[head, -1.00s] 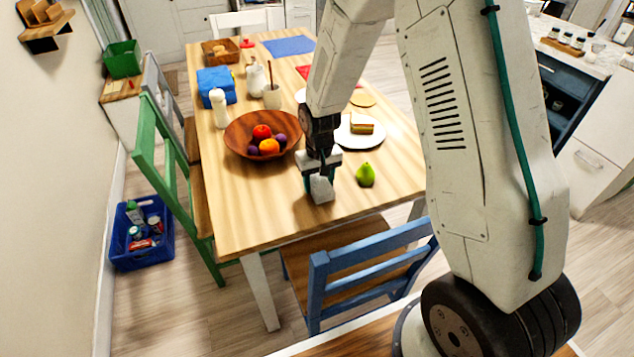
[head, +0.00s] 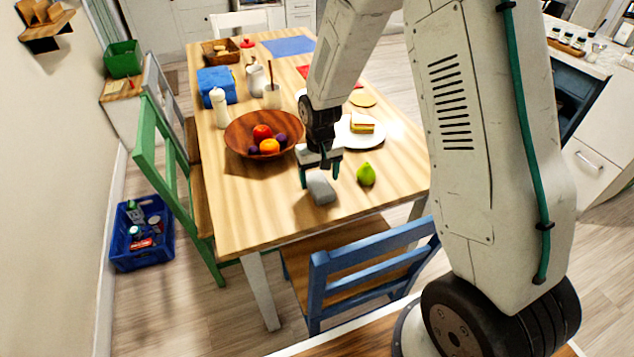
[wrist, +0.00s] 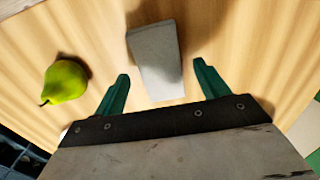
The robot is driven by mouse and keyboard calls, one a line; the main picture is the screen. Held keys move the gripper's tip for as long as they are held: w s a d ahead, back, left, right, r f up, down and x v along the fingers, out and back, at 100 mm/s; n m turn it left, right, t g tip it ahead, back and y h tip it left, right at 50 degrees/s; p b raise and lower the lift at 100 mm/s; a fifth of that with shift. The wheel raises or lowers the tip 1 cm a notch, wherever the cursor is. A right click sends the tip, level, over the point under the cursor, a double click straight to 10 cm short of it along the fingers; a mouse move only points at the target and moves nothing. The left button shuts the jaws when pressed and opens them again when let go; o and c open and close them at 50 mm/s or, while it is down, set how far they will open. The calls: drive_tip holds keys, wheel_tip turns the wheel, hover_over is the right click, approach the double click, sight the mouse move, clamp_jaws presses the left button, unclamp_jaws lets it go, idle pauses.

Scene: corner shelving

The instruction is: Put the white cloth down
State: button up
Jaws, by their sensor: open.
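The white cloth (head: 320,189) is a small grey-white block-like bundle lying on the wooden table (head: 285,205) near its front edge. It also shows in the wrist view (wrist: 156,62), just beyond and between my fingertips. My gripper (head: 320,172) is open and empty above the cloth, its two green fingers apart. In the wrist view the fingers (wrist: 162,78) stand on either side of the cloth's near end. I cannot tell the exact gap between fingers and cloth.
A green pear (head: 366,174) stands just right of the cloth. A wooden bowl of fruit (head: 235,136) is behind it to the left, and a white plate with a sandwich (head: 345,137) behind to the right. A blue chair (head: 372,262) is at the front edge. The table's front left is clear.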

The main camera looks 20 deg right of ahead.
sight(319, 183)
wheel_tip(319, 183, up, 9)
drive_tip(key=s+d+r, duration=0.2)
drive_tip(key=s+r, duration=0.9)
drive_tip(key=r, duration=0.3)
drive_tip(key=s+r, duration=0.3)
drive_tip(key=s, duration=0.6)
drive_tip(key=s+r+t, duration=0.1)
drive_tip(key=s+r, duration=0.2)
drive_tip(key=s, duration=0.7)
drive_tip(key=shift+d, duration=0.2)
drive_tip(key=shift+o, duration=0.5)
